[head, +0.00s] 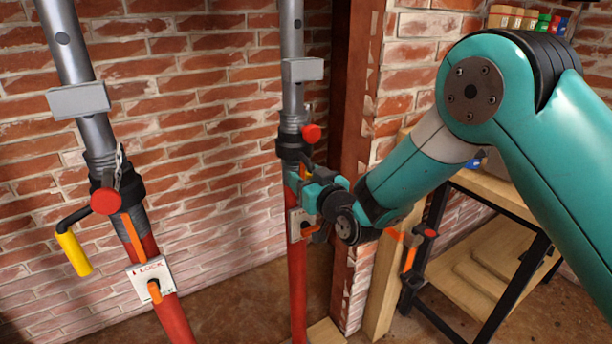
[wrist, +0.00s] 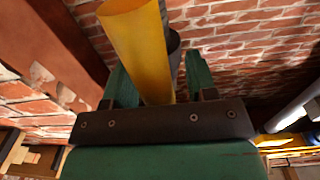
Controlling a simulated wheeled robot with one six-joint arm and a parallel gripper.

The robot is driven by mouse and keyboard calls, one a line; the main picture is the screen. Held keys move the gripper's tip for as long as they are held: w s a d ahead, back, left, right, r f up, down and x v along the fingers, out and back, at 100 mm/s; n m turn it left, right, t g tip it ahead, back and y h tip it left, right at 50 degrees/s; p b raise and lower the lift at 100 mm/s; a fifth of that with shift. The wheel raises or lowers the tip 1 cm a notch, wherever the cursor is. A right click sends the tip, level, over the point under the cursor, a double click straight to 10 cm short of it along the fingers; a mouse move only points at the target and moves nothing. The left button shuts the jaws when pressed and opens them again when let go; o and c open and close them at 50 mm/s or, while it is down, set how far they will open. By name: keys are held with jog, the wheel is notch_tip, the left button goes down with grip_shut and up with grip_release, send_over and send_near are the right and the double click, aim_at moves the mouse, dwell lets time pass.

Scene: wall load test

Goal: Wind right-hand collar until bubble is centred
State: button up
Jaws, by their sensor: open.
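The right-hand prop is a grey tube (head: 292,40) over a red tube (head: 297,290), with a dark collar (head: 293,142) and red knob (head: 311,133) at the joint. A grey box (head: 302,70) is clamped above; no bubble can be made out. My gripper (head: 300,178) is just below this collar. In the wrist view a yellow handle (wrist: 140,45) stands between the green fingers of my open gripper (wrist: 157,75); whether they touch it I cannot tell. My gripper mostly hides the handle in the head view. A white plate (head: 294,224) is partly hidden below.
The left prop has its own collar (head: 118,187), yellow crank handle (head: 73,253) and LOCK plate (head: 151,278). A brick pier (head: 364,100) stands close right of the right-hand prop. A wooden shelf bench (head: 490,262) is at the right. Open space lies between the props.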

grip_shut()
jog(key=shift+d+f+b, duration=0.1)
jog(key=shift+b, duration=0.25)
jog(key=b, duration=0.2)
jog(key=d+b, duration=0.1)
jog(key=shift+w+d+b, duration=0.25)
jog(key=shift+w+b, duration=0.1)
grip_release()
jog(key=shift+a, duration=0.1)
jog(key=shift+s, duration=0.1)
